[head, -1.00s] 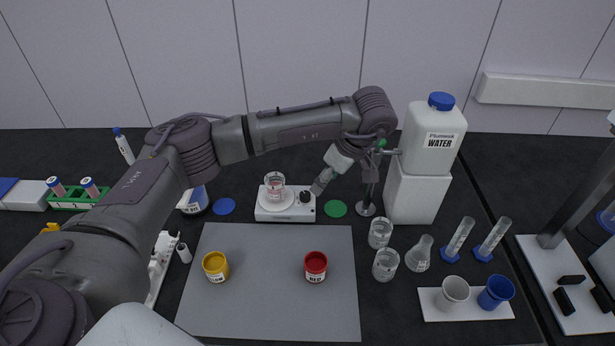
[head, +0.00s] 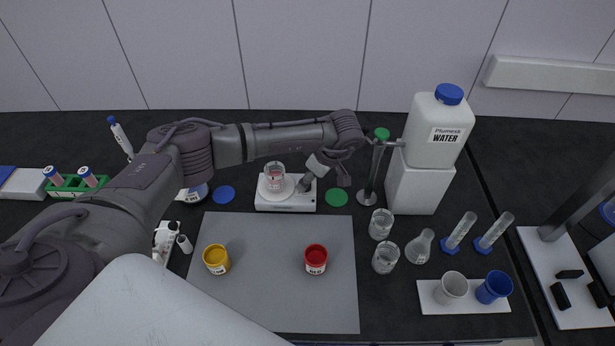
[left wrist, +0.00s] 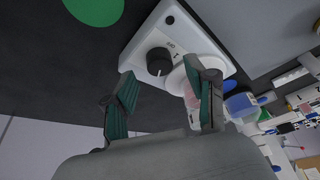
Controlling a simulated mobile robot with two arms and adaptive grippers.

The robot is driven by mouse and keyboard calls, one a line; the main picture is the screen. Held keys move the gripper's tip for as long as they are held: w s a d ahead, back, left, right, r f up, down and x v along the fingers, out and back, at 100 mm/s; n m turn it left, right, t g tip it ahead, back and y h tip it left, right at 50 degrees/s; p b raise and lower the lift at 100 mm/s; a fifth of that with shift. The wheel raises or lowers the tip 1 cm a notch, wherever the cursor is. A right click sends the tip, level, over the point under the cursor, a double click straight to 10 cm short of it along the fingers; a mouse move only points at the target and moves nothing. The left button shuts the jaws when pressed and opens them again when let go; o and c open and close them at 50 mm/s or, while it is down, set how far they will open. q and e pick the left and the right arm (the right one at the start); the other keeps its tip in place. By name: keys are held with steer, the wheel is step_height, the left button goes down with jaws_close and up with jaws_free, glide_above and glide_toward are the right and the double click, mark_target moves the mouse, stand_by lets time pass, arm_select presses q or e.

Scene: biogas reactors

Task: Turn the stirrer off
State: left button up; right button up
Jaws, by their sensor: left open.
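The white stirrer (head: 272,205) stands on the dark bench behind the grey mat. A clear beaker with pinkish liquid (head: 275,178) sits on its round plate. In the left wrist view the stirrer (left wrist: 140,45) shows a black knob (left wrist: 159,61) with markings beside it. My right gripper is not in view.
A stand with a green top (head: 382,134) and a water container (head: 437,130) on a white block are right of the stirrer. Green (head: 337,197) and blue (head: 223,194) discs flank it. Yellow (head: 216,260) and red (head: 316,260) jars stand on the mat (head: 270,300).

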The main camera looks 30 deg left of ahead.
arm_select(q)
steer(key=shift+x, duration=0.8)
steer(key=shift+f, duration=0.2)
steer(key=shift+c, duration=1)
jaws_close()
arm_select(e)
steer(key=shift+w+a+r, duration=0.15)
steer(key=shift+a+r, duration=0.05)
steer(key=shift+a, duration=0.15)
